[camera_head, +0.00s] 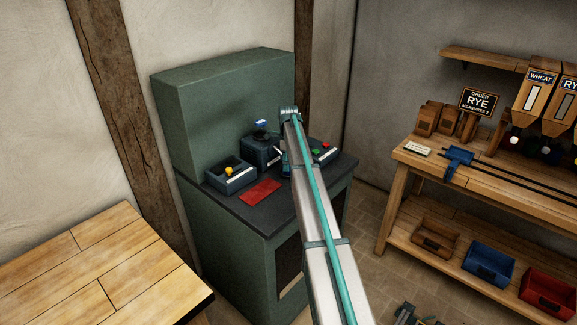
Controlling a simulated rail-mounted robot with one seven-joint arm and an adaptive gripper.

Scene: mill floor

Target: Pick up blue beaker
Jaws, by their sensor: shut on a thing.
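A small blue piece with a pale top (261,123) shows above the dark box (261,151) at the back of the green cabinet's top. It is too small to tell whether it is the blue beaker. My arm reaches from the bottom of the picture to the cabinet, and its end bends down there. My gripper (280,151) is low at the right side of the dark box, small and partly hidden by my arm. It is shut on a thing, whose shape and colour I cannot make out.
A box with a yellow knob (230,175), a red mat (261,192) and a box with red and green buttons (322,151) are on the cabinet top. A bare wooden table (100,265) is at left.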

